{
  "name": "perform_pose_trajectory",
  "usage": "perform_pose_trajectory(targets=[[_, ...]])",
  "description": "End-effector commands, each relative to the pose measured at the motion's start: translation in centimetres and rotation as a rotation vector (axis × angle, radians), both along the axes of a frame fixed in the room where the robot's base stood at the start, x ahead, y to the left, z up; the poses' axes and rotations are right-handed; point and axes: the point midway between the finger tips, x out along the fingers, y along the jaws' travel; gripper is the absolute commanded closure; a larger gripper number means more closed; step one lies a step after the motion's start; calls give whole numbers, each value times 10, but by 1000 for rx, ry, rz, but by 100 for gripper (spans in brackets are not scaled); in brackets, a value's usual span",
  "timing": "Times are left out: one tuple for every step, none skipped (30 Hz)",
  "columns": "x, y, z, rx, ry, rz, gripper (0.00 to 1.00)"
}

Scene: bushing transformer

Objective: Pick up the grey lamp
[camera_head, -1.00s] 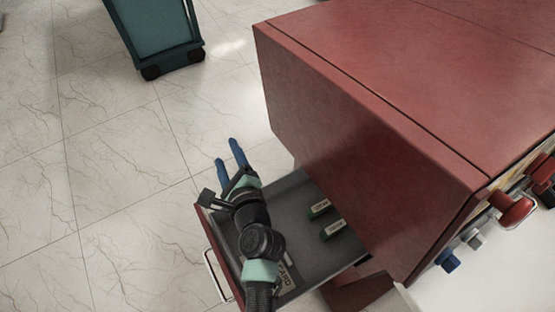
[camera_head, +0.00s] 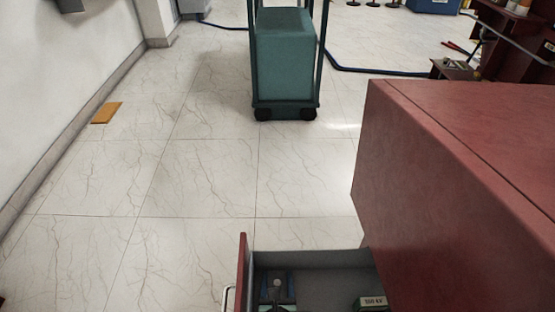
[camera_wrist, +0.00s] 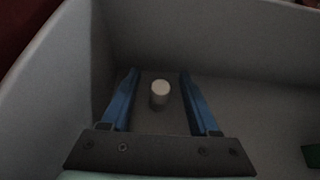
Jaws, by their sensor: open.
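The grey lamp (camera_wrist: 160,92) shows in the wrist view as a small, pale, round-topped piece on the grey drawer floor. It lies between the two blue fingers of my gripper (camera_wrist: 158,88), with a gap on each side. My gripper is open and points down into the drawer. In the head view, the lamp (camera_head: 277,283) is a small pale spot in the open drawer (camera_head: 310,262), near its front panel. Part of my gripper (camera_head: 277,287) shows around it, and the rest is cut off by the bottom edge.
A green block with a white label (camera_head: 371,303) lies in the drawer to the right. Drawer walls stand close around my gripper. The red cabinet (camera_head: 450,165) rises at the right. A teal cart (camera_head: 285,65) stands beyond on the tiled floor, which is mostly clear at the left.

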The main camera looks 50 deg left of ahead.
Motion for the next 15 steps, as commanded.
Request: perform_pose_trajectory(targets=[[1, 2, -2, 0, 0, 1, 39], [2, 3, -2, 0, 0, 1, 39], [2, 3, -2, 0, 0, 1, 39], [2, 3, -2, 0, 0, 1, 39], [2, 3, -2, 0, 0, 0, 39], [2, 3, -2, 0, 0, 1, 39], [2, 3, -2, 0, 0, 1, 39], [2, 3, -2, 0, 0, 1, 39], [2, 3, -2, 0, 0, 1, 44], [2, 3, -2, 0, 0, 1, 50], [2, 3, -2, 0, 0, 1, 55], [2, 3, -2, 0, 0, 1, 62], [2, 3, -2, 0, 0, 1, 68], [2, 3, -2, 0, 0, 1, 73], [2, 3, -2, 0, 0, 1, 80]])
